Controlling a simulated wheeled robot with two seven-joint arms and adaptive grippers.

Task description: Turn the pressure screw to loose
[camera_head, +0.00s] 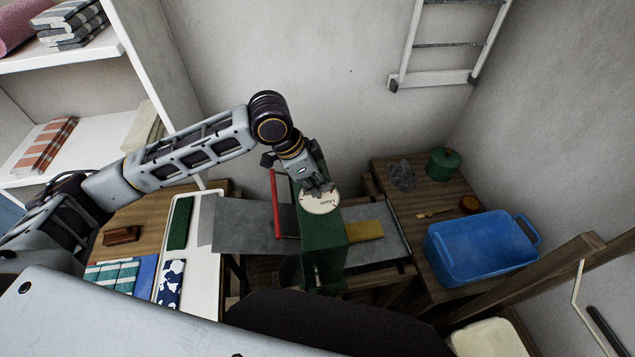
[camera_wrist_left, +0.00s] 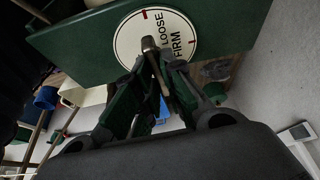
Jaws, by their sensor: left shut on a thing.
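The pressure screw's round cream dial (camera_head: 322,204) sits on top of the green press (camera_head: 320,240). My left gripper (camera_head: 318,187) reaches down over the dial from above. In the left wrist view its fingers (camera_wrist_left: 154,66) are closed around the metal handle of the pressure screw (camera_wrist_left: 150,44), which lies over the dial. The fingers cover part of the handle and dial. My right gripper is not in view.
A red bar (camera_head: 275,205) stands just left of the press. Grey boards (camera_head: 245,228) extend on both sides, with a yellow cloth (camera_head: 364,230) on the right. A blue tub (camera_head: 480,250), a green pot (camera_head: 442,163) and a glass jar (camera_head: 402,175) stand on the right bench.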

